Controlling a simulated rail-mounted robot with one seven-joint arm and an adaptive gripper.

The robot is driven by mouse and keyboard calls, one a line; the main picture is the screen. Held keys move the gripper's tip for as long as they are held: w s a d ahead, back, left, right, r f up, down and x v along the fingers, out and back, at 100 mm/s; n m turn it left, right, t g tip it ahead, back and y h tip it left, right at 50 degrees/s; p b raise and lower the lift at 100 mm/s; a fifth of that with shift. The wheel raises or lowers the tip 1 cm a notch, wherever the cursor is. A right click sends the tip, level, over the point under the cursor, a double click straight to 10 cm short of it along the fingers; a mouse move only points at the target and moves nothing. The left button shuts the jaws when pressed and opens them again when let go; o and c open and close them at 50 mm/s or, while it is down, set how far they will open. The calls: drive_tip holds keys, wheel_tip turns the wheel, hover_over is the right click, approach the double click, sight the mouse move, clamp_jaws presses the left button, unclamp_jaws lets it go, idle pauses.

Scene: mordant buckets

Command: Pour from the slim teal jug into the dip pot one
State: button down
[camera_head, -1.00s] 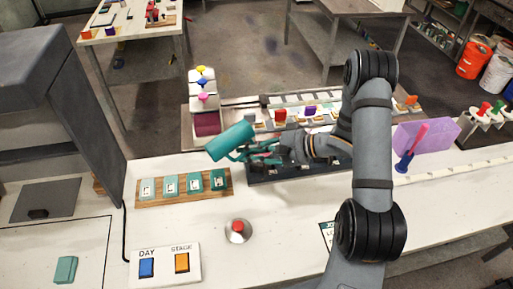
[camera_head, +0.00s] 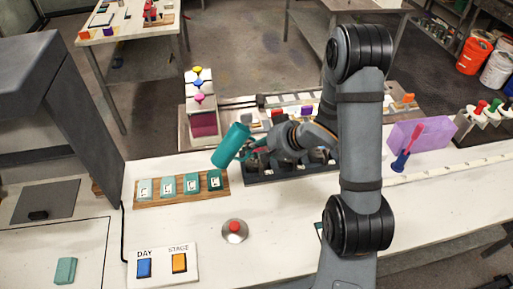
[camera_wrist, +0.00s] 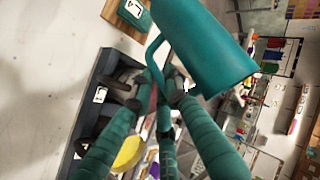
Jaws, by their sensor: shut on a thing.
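The slim teal jug (camera_head: 232,146) is held in the air, steeply tilted, near the left end of a dark tray. It fills the top of the wrist view (camera_wrist: 205,45). My gripper (camera_head: 247,154) is shut on the jug's handle (camera_wrist: 154,62); its green fingers (camera_wrist: 172,88) close around it in the wrist view. The dark tray (camera_head: 290,174) holds several dark pots (camera_head: 318,156), partly hidden by my arm. I cannot tell which is dip pot one. No liquid stream shows, and the jug's inside is not visible.
A wooden board (camera_head: 183,199) with several teal labelled blocks lies left of the tray. A red-topped round button (camera_head: 235,231) and a DAY/STAGE switch panel (camera_head: 162,263) sit in front. A purple block (camera_head: 420,132) stands right. The front bench is mostly clear.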

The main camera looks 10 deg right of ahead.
sight(245, 158)
drive_tip(key=shift+r, duration=0.35)
drive_tip(key=shift+n+h+b, duration=0.3)
drive_tip(key=shift+h+b, duration=0.15)
drive_tip(key=shift+h, duration=0.05)
drive_tip(key=b, duration=0.1)
drive_tip(key=h+b, duration=0.1)
drive_tip(key=b, duration=0.1)
drive_tip(key=shift+a+f+t, duration=0.2)
drive_tip(key=shift+f+t, duration=0.1)
drive_tip(key=shift+f, duration=0.1)
drive_tip(key=h+b, duration=0.1)
drive_tip(key=b, duration=0.2)
drive_tip(key=a+n+b, duration=0.1)
drive_tip(key=b, duration=0.2)
drive_tip(key=shift+s+f+t+h, duration=0.15)
drive_tip(key=shift+f+t+h, duration=0.15)
drive_tip(key=shift+h, duration=0.1)
drive_tip(key=b, duration=0.3)
drive_tip(key=h+b, duration=0.1)
drive_tip(key=b, duration=0.2)
drive_tip(key=shift+s+a+f+n+b, duration=0.15)
drive_tip(key=shift+a+n+b, duration=0.15)
drive_tip(key=b, duration=0.1)
drive_tip(key=h+b, duration=0.1)
drive_tip(key=shift+s+a+f+t+b, duration=0.1)
drive_tip(key=shift+s+a+t+b, duration=0.15)
drive_tip(key=shift+t+b, duration=0.15)
drive_tip(key=shift+r+n+h+p, duration=0.2)
drive_tip(key=shift+n+h+p, duration=0.1)
drive_tip(key=shift+p, duration=0.15)
